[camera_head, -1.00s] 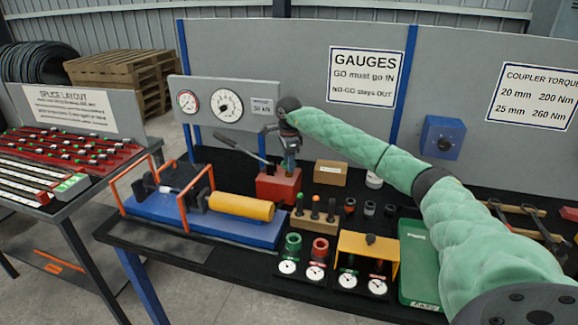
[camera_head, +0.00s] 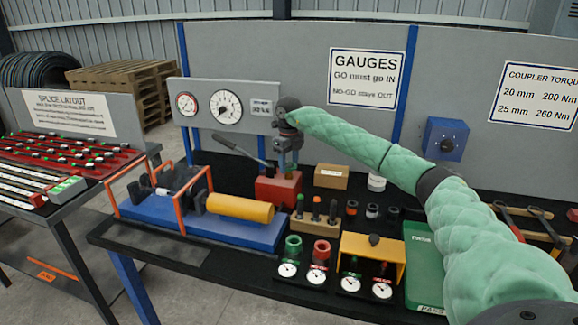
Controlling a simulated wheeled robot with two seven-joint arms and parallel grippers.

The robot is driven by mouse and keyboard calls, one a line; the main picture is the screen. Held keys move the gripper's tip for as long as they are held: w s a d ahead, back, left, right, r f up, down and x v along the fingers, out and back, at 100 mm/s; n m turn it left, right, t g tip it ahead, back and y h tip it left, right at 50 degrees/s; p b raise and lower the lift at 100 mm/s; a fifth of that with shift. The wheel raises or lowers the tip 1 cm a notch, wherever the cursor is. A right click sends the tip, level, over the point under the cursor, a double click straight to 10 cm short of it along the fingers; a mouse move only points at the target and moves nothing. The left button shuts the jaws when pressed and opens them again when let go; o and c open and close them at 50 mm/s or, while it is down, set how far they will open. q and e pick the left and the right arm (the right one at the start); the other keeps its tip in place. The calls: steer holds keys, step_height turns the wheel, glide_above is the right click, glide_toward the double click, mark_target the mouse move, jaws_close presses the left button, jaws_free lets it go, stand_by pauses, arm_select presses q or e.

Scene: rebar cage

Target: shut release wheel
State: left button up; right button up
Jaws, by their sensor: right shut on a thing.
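The red hand pump (camera_head: 278,190) stands on the bench behind the yellow cylinder (camera_head: 239,208), with its grey lever (camera_head: 238,149) slanting up to the left. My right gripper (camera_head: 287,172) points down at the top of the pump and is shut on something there. The release wheel itself is hidden by the gripper or too small to make out. The gauge panel (camera_head: 251,88) behind carries a small dial (camera_head: 187,104) and a larger dial (camera_head: 226,107). My left gripper is not in view.
A blue press base (camera_head: 255,236) with orange guard frames stands left of the pump. A cardboard box (camera_head: 331,176), a wooden block with several pegs (camera_head: 316,221), dial gauges and a green tray (camera_head: 424,265) are close on the right. A splice table stands at far left.

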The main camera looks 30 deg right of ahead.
steer(key=m, duration=0.2)
steer(key=shift+m+b, duration=0.3)
steer(key=shift+m, duration=0.1)
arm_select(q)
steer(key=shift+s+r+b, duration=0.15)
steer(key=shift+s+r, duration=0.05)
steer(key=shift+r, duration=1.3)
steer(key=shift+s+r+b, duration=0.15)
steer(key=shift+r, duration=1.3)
arm_select(e)
steer(key=shift+r+m, duration=0.15)
steer(key=shift+m, duration=1.65)
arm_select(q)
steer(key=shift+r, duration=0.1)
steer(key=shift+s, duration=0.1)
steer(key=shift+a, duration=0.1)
arm_select(e)
steer(key=o, duration=1)
steer(key=shift+c, duration=0.2)
